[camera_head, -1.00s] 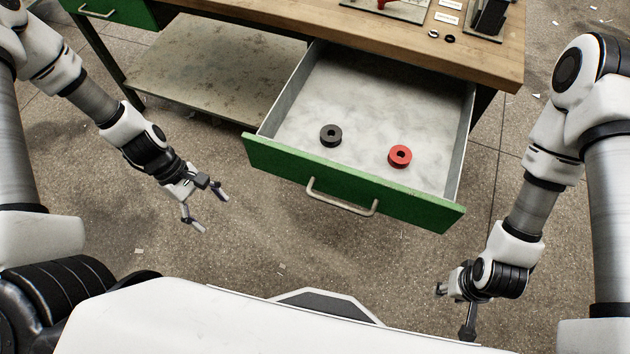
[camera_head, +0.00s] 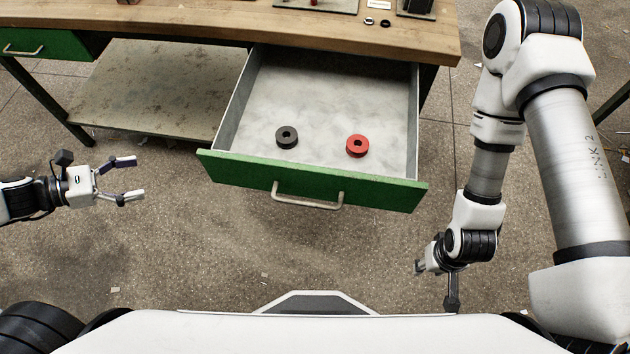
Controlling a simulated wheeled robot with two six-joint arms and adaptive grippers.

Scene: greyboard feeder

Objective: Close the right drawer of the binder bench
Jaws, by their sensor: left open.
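The right drawer (camera_head: 240,165) of the binder bench (camera_head: 230,25) is pulled far out, with a green front and a pale metal handle (camera_head: 307,203). A black ring (camera_head: 287,137) and a red ring (camera_head: 357,146) lie on its grey floor. My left gripper (camera_head: 142,178) is open and empty, left of the drawer front and apart from it, pointing right. My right gripper (camera_head: 435,285) hangs low, to the right of and nearer than the drawer front, apart from it. Its fingers are partly hidden, so its opening is unclear.
A second green drawer (camera_head: 45,45) at the left of the bench is shut. A grey lower shelf (camera_head: 145,100) lies under the bench top, left of the open drawer. Small parts stand on the top. The floor before the drawer is clear.

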